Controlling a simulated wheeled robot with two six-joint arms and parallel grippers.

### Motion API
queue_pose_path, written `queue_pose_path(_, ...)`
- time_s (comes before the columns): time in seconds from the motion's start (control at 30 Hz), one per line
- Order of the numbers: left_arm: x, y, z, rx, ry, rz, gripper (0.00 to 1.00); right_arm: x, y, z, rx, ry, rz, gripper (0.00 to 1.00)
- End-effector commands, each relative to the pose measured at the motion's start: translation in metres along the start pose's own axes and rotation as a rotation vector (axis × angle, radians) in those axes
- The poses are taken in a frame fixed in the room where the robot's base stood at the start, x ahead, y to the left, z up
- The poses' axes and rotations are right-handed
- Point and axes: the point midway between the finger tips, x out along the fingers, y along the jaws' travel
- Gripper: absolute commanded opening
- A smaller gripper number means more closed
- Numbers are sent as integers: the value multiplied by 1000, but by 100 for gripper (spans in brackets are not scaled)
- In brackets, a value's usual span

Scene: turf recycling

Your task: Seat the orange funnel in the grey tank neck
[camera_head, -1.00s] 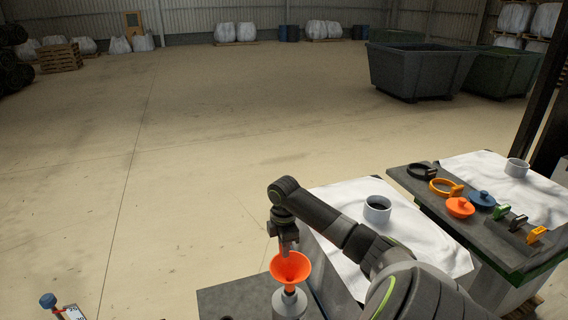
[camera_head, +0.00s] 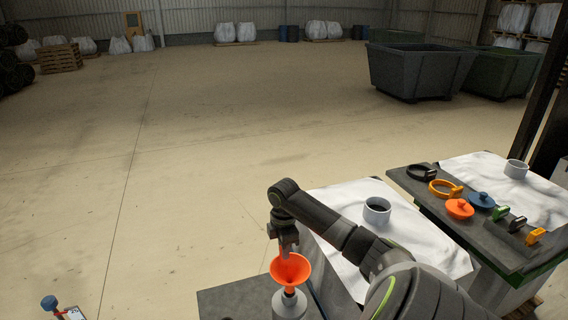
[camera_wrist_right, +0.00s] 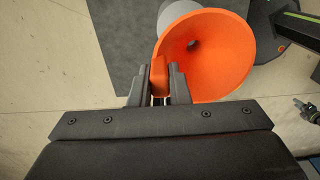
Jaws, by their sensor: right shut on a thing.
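The orange funnel (camera_head: 290,270) is upright over the grey tank neck (camera_head: 289,303) at the bottom centre of the head view. Its lower end meets the top of the neck; whether it is fully seated cannot be told. My right gripper (camera_head: 286,250) is at the funnel's far rim. In the right wrist view, my right gripper (camera_wrist_right: 159,85) is shut on an orange tab at the rim of the funnel (camera_wrist_right: 205,55), and part of the grey neck (camera_wrist_right: 180,20) shows behind it.
A dark bench top (camera_head: 235,300) surrounds the tank. To the right, a white-covered bag (camera_head: 415,235) has a grey spout (camera_head: 377,210). Open floor lies left.

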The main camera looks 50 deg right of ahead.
Motion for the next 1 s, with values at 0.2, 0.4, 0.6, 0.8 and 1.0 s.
queue_pose_path(0.2, -5, 0, -1, 0, 0, 0, 36, -1, 0, 0, 0, 0, -1, 0)
queue_pose_path(0.4, -5, 0, 0, 0, 0, 0, 36, 0, 0, 0, 0, 0, 0, 0)
queue_pose_path(0.6, -4, 0, 0, 0, 0, 0, 36, 1, 0, 0, 0, 0, 0, 0)
queue_pose_path(0.8, -1, 0, 0, 0, 0, 0, 36, 6, 0, 0, 0, 0, -1, 0)
queue_pose_path(1.0, 1, 0, 0, 0, 0, 0, 36, 11, 0, 0, 0, 0, 0, 0)
